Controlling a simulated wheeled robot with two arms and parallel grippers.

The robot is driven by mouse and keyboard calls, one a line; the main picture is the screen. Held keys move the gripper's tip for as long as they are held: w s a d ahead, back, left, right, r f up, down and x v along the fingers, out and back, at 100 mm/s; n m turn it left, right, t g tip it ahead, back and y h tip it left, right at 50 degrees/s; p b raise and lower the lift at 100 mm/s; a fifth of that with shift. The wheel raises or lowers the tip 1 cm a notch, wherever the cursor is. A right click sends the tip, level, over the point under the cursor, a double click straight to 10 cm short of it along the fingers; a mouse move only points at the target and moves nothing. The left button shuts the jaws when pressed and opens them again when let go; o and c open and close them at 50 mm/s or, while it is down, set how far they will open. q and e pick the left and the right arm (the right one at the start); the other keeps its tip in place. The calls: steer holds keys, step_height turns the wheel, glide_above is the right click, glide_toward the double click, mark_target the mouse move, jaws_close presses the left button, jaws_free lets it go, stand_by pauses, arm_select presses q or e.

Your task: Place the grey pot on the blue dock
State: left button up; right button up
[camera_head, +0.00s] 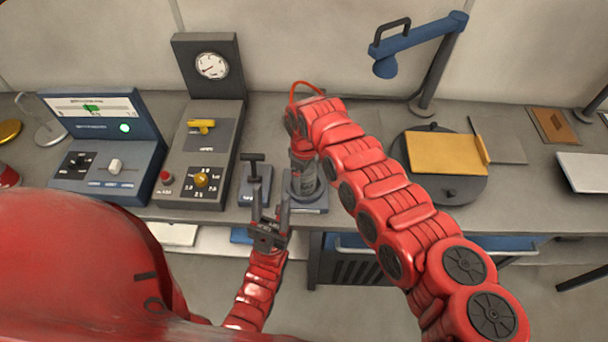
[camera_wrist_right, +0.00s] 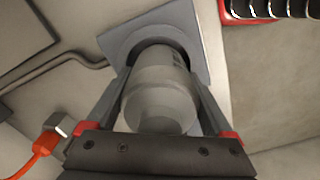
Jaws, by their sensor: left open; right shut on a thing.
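The grey pot (camera_wrist_right: 160,100) is a cylinder between the two fingers of my right gripper (camera_wrist_right: 163,78), which is shut on it. In the head view the pot (camera_head: 304,178) looks upright, partly hidden by my right arm. The dock (camera_wrist_right: 196,28) is a grey-blue square plate with a round dark recess. The pot's far end lines up with this recess; whether it touches the bottom is hidden. The dock's front edge (camera_head: 312,209) shows below the pot in the head view. My left gripper (camera_head: 270,200) is open and empty, just left of the dock in the picture.
A small blue-grey block with a black T-handle (camera_head: 254,185) stands left of the dock. Two control consoles (camera_head: 205,140) are farther left. A round dark plate with a yellow board (camera_head: 440,153) and a blue lamp (camera_head: 420,45) are right. An orange-red cable (camera_wrist_right: 40,148) shows near the right wrist.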

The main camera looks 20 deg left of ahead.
steer(key=shift+d+f, duration=0.15)
steer(key=shift+f, duration=0.1)
steer(key=o, duration=1.4)
steer(key=shift+w, duration=0.15)
steer(key=shift+o, duration=0.4)
steer(key=shift+r, duration=0.6)
step_height(320, 180, up, 10)
steer(key=b, duration=0.3)
steer(key=shift+f+b, duration=0.1)
steer(key=shift+b, duration=0.25)
steer(key=shift+r, duration=0.75)
